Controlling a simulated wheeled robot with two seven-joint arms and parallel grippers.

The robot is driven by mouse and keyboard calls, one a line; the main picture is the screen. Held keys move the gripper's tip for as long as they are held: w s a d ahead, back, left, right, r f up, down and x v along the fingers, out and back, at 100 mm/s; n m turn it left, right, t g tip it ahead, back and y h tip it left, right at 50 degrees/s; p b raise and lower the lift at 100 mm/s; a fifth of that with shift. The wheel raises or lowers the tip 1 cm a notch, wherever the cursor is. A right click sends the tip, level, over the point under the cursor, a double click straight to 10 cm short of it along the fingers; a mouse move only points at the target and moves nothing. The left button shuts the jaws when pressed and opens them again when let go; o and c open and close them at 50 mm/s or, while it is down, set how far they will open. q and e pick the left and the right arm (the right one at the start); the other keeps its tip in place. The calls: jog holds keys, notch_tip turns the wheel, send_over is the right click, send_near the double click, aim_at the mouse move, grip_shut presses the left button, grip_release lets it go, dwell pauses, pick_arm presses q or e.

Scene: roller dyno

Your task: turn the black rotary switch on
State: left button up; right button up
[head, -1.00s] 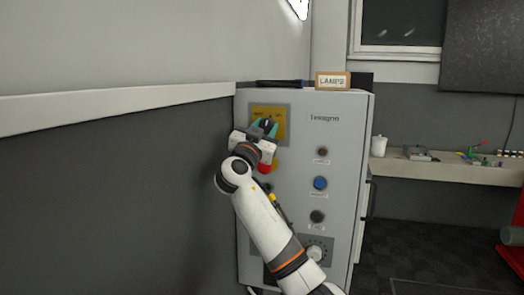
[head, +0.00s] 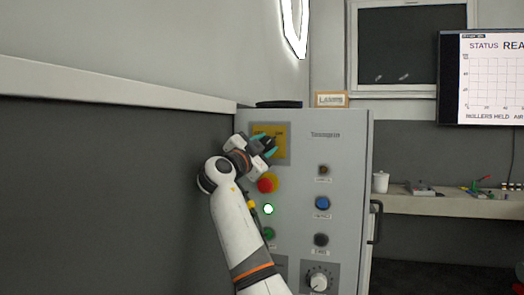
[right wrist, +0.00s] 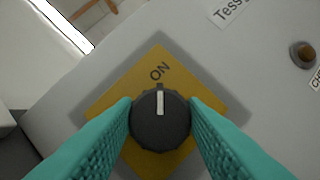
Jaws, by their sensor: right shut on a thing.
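The black rotary switch (right wrist: 160,128) sits on a yellow plate (right wrist: 155,70) with an ON label. In the right wrist view its white pointer line points up toward ON. My right gripper (right wrist: 160,117) has its teal fingers on both sides of the switch knob, shut on it. In the head view my right gripper (head: 264,145) is turned at the yellow plate (head: 283,131), on the grey cabinet's upper left, and mostly covers the switch. My left gripper is not in view.
The grey cabinet (head: 345,155) carries a red button (head: 267,184), a lit white-green lamp (head: 268,209), a blue button (head: 322,203) and a lower dial (head: 318,281). A wall (head: 110,180) runs close on the left. A lit screen (head: 490,80) reads STATUS REA.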

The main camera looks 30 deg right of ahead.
jog(key=shift+a+r, duration=0.1)
jog(key=shift+r, duration=0.05)
jog(key=o, duration=0.7)
jog(key=shift+o, duration=1.4)
jog(key=shift+w+a, duration=0.2)
jog(key=shift+d, duration=0.1)
jog(key=shift+s, duration=0.1)
notch_tip(320, 180, up, 10)
jog(key=shift+w, duration=0.25)
